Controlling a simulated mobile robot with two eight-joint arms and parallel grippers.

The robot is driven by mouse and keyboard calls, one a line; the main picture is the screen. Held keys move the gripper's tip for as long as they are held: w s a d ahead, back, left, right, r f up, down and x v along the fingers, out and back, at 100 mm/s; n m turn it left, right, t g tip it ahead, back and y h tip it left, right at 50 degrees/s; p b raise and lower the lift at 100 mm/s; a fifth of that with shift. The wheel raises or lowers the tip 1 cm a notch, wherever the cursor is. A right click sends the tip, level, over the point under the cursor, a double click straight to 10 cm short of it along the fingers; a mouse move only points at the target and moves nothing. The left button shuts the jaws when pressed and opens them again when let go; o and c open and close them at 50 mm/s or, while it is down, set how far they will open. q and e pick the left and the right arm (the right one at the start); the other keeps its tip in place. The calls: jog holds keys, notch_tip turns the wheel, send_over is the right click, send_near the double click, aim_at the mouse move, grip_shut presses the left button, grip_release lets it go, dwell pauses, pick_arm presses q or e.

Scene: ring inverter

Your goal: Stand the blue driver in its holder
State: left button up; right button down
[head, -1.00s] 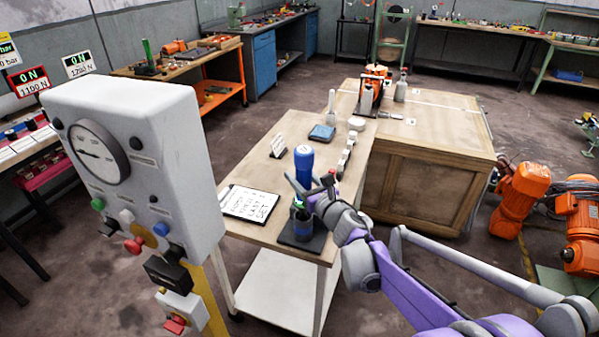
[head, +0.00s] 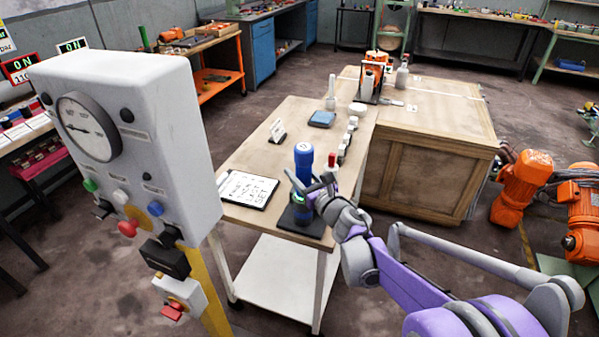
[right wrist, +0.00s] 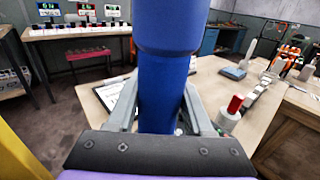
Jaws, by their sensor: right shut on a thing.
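The blue driver (head: 304,163) stands upright above the front of the small table. My right gripper (head: 304,191) is shut on it, with its fingers around the blue body. In the right wrist view the driver (right wrist: 163,90) fills the middle, between the two grey fingers (right wrist: 163,115). The dark holder (head: 302,227) with its flat base stands on the table right below the gripper. The driver's lower end is hidden by the gripper and the holder, so I cannot tell how deep it sits in it. My left gripper is not in view.
A clipboard sheet (head: 247,188) lies left of the holder. A red-topped item (head: 332,160) and a row of small pieces (head: 346,142) stand behind, to the right. A grey control box (head: 130,140) rises at the left. A wooden crate (head: 425,150) adjoins the table.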

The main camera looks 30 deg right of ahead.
jog(key=shift+f, duration=0.15)
jog(key=shift+c, duration=1.1)
grip_release()
jog(key=s+r+m+g+h+p, duration=0.35)
jog(key=s+m+h+p, duration=0.2)
jog(key=s+m, duration=1.25)
jog(key=s+a+f+m+g+y+p, duration=0.2)
jog(key=s+a+f+m+g, duration=0.2)
jog(key=m, duration=0.5)
jog(key=s+a+f+m+g+y+p, duration=0.2)
jog(key=s+a+f+m+g+y, duration=0.1)
jog(key=s+a+m, duration=0.6)
jog(key=shift+a+f+g, duration=0.85)
jog(key=shift+a+g, duration=0.1)
